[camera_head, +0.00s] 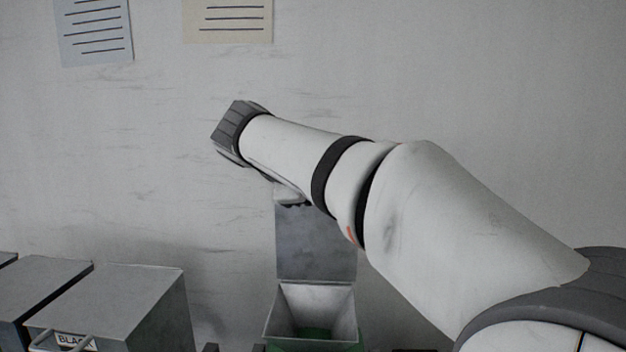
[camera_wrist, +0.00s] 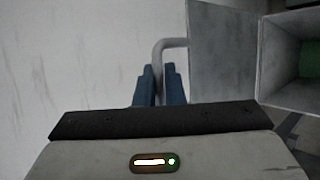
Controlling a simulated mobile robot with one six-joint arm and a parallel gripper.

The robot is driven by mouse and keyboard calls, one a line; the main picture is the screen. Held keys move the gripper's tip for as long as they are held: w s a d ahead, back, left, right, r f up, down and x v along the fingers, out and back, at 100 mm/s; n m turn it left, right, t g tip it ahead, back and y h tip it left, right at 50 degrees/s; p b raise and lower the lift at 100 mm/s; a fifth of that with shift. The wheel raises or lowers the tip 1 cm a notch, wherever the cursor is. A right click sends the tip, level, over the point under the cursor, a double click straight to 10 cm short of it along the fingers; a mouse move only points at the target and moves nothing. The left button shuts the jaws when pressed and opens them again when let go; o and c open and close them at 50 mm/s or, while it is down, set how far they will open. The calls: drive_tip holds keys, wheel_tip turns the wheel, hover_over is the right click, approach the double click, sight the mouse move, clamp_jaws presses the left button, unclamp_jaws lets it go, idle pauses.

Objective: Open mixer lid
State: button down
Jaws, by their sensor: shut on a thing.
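The mixer lid (camera_head: 316,245) is a flat grey plate standing roughly upright behind the mixer's square hopper (camera_head: 284,312), whose opening is uncovered. In the wrist view the lid (camera_wrist: 221,55) is to the right of the fingers, with the hopper (camera_wrist: 281,88) beyond it at the right edge. My gripper (camera_wrist: 159,85) has blue fingers, shut on the bent grey lid handle (camera_wrist: 171,43). In the head view my arm hides the fingers and most of the handle near the lid's top edge.
Grey metal bins (camera_head: 140,290) stand at the lower left, one with a handle and a label reading "BLACK". Green shows inside the hopper. The wall (camera_head: 130,170) behind carries two paper sheets (camera_head: 94,32) and is otherwise bare.

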drive_tip(key=shift+w+f, duration=0.1)
drive_tip(key=shift+f, duration=0.05)
drive_tip(key=c, duration=1.5)
unclamp_jaws()
drive_tip(key=b+v, duration=0.1)
drive_tip(key=v, duration=0.7)
drive_tip(key=shift+b, duration=0.35)
drive_tip(key=shift+f, duration=0.1)
